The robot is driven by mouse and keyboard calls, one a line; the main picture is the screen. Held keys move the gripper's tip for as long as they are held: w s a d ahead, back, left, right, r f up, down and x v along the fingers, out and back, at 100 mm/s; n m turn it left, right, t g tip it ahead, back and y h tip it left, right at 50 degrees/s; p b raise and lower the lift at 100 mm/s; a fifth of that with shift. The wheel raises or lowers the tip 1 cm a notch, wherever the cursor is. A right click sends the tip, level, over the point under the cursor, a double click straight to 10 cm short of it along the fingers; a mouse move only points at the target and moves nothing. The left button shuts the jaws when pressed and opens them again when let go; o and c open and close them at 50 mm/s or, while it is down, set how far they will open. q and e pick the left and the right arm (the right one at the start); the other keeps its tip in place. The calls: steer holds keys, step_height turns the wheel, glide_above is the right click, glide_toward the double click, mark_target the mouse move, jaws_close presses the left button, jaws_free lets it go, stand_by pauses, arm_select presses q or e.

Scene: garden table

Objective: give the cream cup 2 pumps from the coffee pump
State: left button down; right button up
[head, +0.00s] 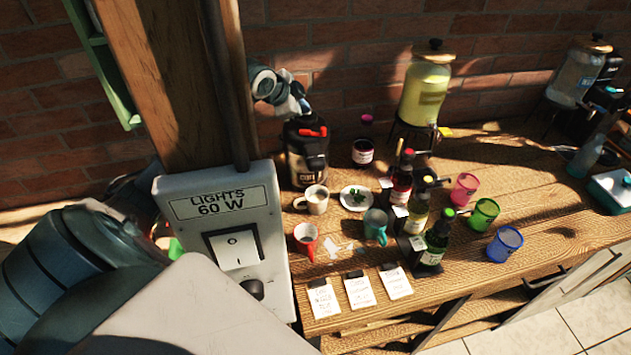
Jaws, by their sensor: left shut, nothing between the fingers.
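The coffee pump (305,165) is a dark pot with a pale label and red parts on its top. It stands at the back left of the table, against the brick wall. The cream cup (316,203) stands upright on the table just in front of the pump; its contents are hard to make out. My left gripper (302,109) is shut and empty. It is over the back of the pump's top; I cannot tell whether it touches the top. My right gripper is not in view.
Pump bottles (437,240) and coloured glasses (484,213) stand to the right. A switch box (228,235) and post block the left. Cards (358,291) lie in front.

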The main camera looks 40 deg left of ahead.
arm_select(q)
steer(key=shift+f, duration=0.7)
stand_by(0.8)
steer(key=shift+r, duration=0.1)
steer(key=shift+r+p, duration=0.6)
steer(key=shift+r, duration=0.4)
steer(key=shift+r, duration=3)
steer(key=shift+f, duration=0.1)
